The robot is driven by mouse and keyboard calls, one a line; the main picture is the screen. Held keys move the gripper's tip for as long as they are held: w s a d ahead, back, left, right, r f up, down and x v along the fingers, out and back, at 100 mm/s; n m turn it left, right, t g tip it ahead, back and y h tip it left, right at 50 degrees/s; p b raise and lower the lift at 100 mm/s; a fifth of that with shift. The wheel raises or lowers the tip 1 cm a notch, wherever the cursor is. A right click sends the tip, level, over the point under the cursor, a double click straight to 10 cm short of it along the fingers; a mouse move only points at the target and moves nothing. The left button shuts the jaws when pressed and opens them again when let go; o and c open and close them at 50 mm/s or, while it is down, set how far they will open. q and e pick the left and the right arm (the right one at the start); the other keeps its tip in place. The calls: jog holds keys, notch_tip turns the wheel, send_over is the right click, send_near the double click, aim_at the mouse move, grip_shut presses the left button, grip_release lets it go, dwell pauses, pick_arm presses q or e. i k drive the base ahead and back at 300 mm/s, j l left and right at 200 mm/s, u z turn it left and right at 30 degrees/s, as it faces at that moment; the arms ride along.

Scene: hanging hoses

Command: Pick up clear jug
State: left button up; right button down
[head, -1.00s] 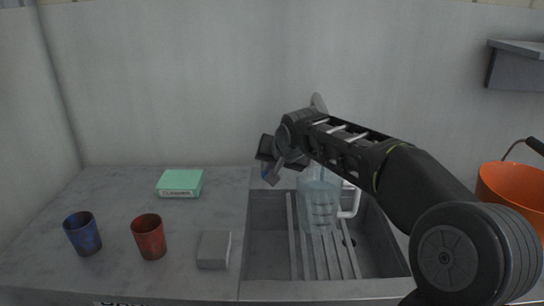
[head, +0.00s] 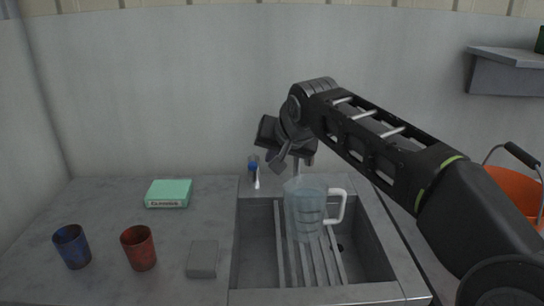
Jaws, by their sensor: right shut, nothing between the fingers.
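The clear jug (head: 305,212) stands upright on the slatted rack in the sink (head: 258,245), with its white handle to the right. Its near side and handle show clearly. My right gripper (head: 276,162) is above and behind the jug, a little to its left, pointing down and left. It is shut and empty, and apart from the jug. The right arm comes in from the right edge and passes above the sink. My left gripper is not in view.
A blue cup (head: 72,246), a red cup (head: 139,248), a grey block (head: 202,259) and a green box (head: 168,193) stand on the counter at left. A small blue-topped item (head: 254,168) is behind the sink. An orange bucket (head: 515,190) is at right, below a wall shelf (head: 505,72).

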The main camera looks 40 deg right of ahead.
aim_at(316, 209)
jog(key=k+j, duration=0.25)
jog(key=k, duration=0.2)
jog(key=k+j, duration=0.25)
jog(key=k, duration=0.25)
